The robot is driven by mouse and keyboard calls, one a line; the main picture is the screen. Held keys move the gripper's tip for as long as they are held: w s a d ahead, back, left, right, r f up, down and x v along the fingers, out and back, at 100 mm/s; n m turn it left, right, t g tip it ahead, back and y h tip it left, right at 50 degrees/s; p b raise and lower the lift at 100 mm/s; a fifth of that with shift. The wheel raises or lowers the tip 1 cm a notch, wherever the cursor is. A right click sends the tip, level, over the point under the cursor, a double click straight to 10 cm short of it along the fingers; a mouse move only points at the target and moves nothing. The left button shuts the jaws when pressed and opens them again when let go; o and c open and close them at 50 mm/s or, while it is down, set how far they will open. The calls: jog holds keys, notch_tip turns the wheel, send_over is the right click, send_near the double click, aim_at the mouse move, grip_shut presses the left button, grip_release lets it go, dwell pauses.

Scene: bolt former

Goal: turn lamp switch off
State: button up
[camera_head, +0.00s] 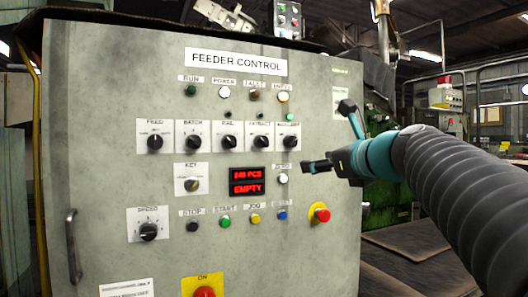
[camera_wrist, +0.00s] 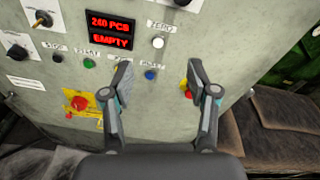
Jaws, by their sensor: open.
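A grey panel labelled FEEDER CONTROL (camera_head: 80,120) carries a row of black rotary switches: FEED (camera_head: 155,141), BATCH (camera_head: 195,142), RAIL (camera_head: 229,142), and two more on the right (camera_head: 262,142) whose labels are hard to read. I cannot tell which one is the lamp switch. My gripper (camera_head: 327,137) is at the panel's right side, to the right of the switch row, apart from it. In the wrist view my gripper (camera_wrist: 158,75) is open and empty, its fingers on either side of a blue button (camera_wrist: 150,74) seen beyond them.
A red display (camera_head: 247,181) reads 240 PCS, EMPTY. A key switch (camera_head: 191,185), a SPEED knob (camera_head: 148,231), coloured push buttons and a red emergency stop (camera_head: 321,214) share the panel. A handle (camera_head: 73,246) stands out at lower left. Dark flat surfaces (camera_head: 420,240) lie right of the panel.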

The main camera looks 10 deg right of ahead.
aim_at(294, 142)
notch_tip(294, 142, up, 4)
jog(key=w+d+m+t, duration=0.2)
jog(key=m, duration=0.1)
jog(key=x, duration=0.8)
jog(key=p+x, duration=0.1)
jog(key=x, duration=0.4)
jog(key=shift+a+f, duration=0.25)
jog(key=shift+a, duration=0.05)
grip_shut()
